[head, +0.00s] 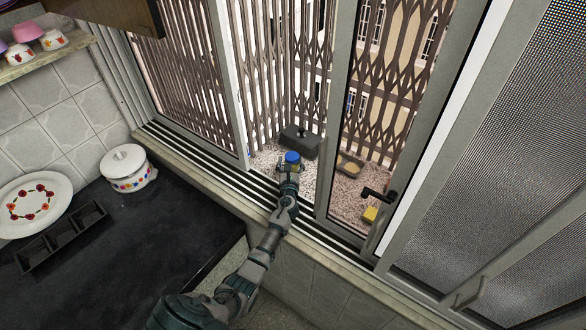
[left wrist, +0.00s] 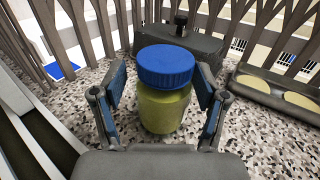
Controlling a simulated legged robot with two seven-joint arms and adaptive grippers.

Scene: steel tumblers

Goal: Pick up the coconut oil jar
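The coconut oil jar (head: 292,157) stands upright on the speckled ledge outside the open window, and its blue lid shows in the head view. In the left wrist view the jar (left wrist: 165,105) has a blue lid and yellow-green contents. My left gripper (head: 289,168) reaches through the window opening to it. In the left wrist view its two fingers (left wrist: 160,105) are open on either side of the jar, with a visible gap at each side. My right gripper is not in view.
A dark lidded box (head: 299,141) stands just behind the jar, near the metal grille. A tray with round pale pieces (left wrist: 285,94) lies to the right. The window frame (head: 335,130) and a black handle (head: 376,195) are right of my arm. A white pot (head: 127,168) stands on the black counter.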

